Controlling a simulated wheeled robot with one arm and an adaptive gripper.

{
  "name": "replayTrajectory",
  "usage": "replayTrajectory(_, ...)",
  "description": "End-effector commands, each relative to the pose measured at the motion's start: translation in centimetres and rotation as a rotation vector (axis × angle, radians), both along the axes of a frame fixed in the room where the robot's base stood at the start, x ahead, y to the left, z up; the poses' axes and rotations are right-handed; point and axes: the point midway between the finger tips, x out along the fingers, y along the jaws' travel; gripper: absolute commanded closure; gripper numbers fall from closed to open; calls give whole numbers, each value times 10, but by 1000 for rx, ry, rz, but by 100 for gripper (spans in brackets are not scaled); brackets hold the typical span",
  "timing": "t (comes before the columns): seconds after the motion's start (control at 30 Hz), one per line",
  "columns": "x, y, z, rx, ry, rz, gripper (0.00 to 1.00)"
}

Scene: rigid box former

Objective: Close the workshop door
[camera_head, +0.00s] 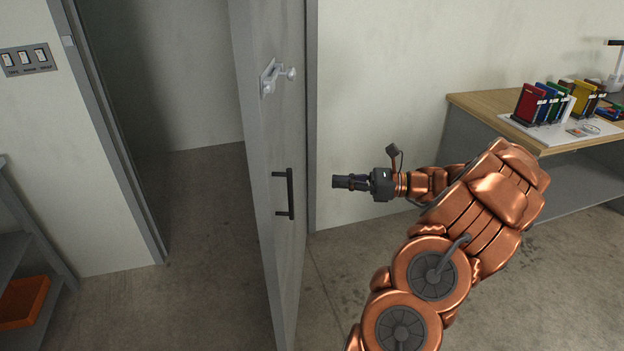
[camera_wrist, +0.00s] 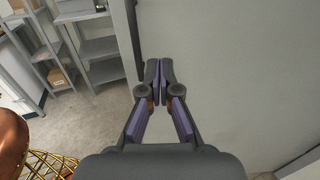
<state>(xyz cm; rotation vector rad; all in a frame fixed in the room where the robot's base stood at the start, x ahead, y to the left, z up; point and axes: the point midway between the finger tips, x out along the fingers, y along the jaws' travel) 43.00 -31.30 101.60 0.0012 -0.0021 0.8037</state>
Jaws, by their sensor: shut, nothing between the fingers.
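The grey workshop door (camera_head: 262,140) stands open, swung out of its doorway, and is seen nearly edge-on in the head view. A dark vertical bar, likely the handle (camera_wrist: 134,42), shows just left of the fingertips.
The open doorway (camera_head: 180,150) is at the left, with bare floor beyond. A switch panel (camera_head: 27,61) is on the left wall. A shelf with an orange bin (camera_head: 22,302) stands lower left. A workbench (camera_head: 475,103) with several books stands at the right. The floor (camera_head: 335,275) near the door is clear.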

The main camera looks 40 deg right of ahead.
Motion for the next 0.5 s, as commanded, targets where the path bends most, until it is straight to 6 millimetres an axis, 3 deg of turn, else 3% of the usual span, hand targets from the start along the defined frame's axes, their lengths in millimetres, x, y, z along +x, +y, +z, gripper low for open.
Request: replayTrajectory(0.5, 60, 67, 2, 2, 2, 11, 100)
